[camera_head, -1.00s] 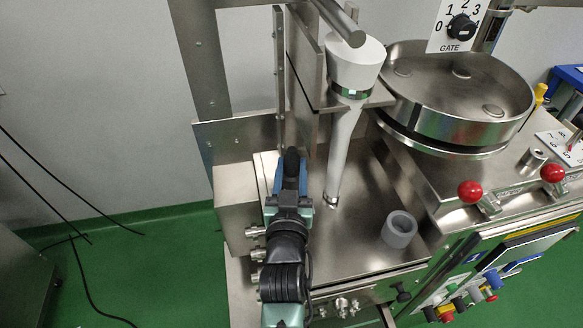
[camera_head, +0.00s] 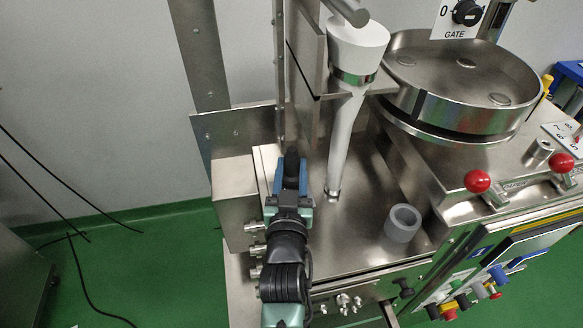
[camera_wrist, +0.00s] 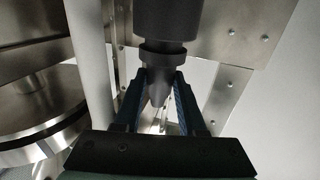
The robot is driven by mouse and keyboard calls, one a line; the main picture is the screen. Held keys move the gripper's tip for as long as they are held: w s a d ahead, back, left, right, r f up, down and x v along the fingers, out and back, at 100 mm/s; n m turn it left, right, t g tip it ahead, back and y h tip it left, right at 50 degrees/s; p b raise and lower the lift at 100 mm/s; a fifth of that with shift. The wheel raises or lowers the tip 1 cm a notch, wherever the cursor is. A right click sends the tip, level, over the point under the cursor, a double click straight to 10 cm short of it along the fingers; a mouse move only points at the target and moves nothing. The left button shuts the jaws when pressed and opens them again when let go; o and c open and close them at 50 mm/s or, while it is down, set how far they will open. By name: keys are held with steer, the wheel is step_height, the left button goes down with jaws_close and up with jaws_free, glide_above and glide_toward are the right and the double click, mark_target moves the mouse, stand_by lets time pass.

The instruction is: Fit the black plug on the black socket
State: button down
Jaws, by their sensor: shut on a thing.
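My gripper (camera_head: 290,182), with blue fingers, is over the left part of the steel machine top. It is shut on a black plug (camera_head: 291,160). The wrist view shows the plug (camera_wrist: 165,28) between the two fingers (camera_wrist: 160,108), its thick dark body beyond the tips and its tapered end pointing back between them. I cannot make out the black socket for certain. A black fitting (camera_head: 403,288) sits on the machine's front face, and several coloured fittings (camera_head: 463,301), black among them, are on the lower right panel.
A white funnel tube (camera_head: 345,130) stands just right of my gripper, and a steel upright plate (camera_head: 307,85) is behind it. A grey ring (camera_head: 402,222) lies on the machine top. Metal connectors (camera_head: 256,250) stick out at the left. Red-knobbed levers (camera_head: 477,181) are at right.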

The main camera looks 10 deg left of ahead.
steer(key=shift+f+b, duration=0.4)
steer(key=shift+f, duration=0.05)
steer(key=c, duration=0.6)
jaws_free()
steer(key=shift+o, duration=1)
steer(key=shift+f, duration=0.1)
steer(key=shift+s, duration=0.1)
steer(key=shift+s+f, duration=0.1)
steer(key=shift+s, duration=0.2)
steer(key=s, duration=0.7)
steer(key=s+d+b, duration=0.1)
steer(key=s, duration=0.2)
steer(key=shift+s, duration=0.4)
steer(key=shift+s+d+r, duration=0.1)
steer(key=shift+s+r, duration=0.15)
steer(key=shift+s, duration=0.45)
